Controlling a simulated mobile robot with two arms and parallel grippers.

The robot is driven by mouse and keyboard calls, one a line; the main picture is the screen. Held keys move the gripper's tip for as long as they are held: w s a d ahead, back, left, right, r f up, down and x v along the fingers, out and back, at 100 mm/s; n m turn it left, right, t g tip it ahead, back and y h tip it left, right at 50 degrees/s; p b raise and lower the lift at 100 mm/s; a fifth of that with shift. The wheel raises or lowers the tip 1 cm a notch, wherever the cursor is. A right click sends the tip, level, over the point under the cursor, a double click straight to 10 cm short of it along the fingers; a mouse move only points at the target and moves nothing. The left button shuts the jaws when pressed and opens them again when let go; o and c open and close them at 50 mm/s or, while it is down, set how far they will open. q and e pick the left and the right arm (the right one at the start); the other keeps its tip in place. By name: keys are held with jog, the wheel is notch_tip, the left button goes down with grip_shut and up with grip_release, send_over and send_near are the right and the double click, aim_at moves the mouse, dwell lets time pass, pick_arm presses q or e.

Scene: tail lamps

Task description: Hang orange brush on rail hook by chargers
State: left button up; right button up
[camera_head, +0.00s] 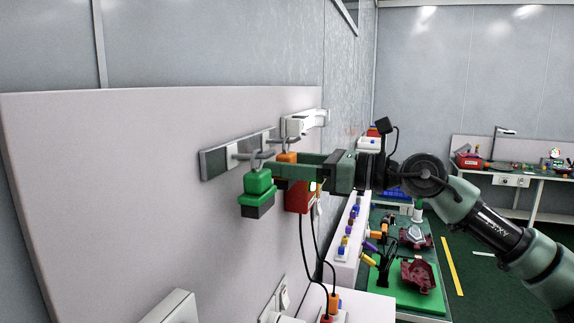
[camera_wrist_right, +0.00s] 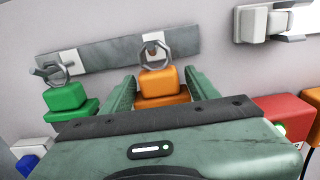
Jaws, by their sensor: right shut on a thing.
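The orange brush (camera_wrist_right: 162,84) is between the fingers of my right gripper (camera_wrist_right: 158,88), which is shut on it. Its metal ring (camera_wrist_right: 155,52) is up at the right-hand hook of the grey rail (camera_wrist_right: 100,55); I cannot tell whether the ring is over the hook. In the head view only the orange top (camera_head: 287,157) shows above the finger of my right gripper (camera_head: 272,169). A green brush (camera_head: 257,187) hangs by its ring from the left hook, and it also shows in the wrist view (camera_wrist_right: 66,97). My left gripper is out of view.
A red block (camera_head: 297,198), perhaps a charger, is on the panel right of the brush, with black cables below. A white fixture (camera_head: 303,122) is on the wall beyond the rail. A bench (camera_head: 383,222) with green mats and dark red parts is at right.

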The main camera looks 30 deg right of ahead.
jog(key=shift+a+f, duration=0.1)
jog(key=shift+f, duration=0.25)
jog(key=o, duration=1.5)
jog(key=shift+s+d+f+b, duration=0.1)
jog(key=shift+s+d+b, duration=0.25)
jog(key=shift+b, duration=0.25)
jog(key=b+v, duration=0.5)
jog(key=v, duration=0.2)
jog(key=shift+r+b, duration=0.2)
jog(key=shift+b, duration=0.15)
jog(key=shift+w, duration=0.1)
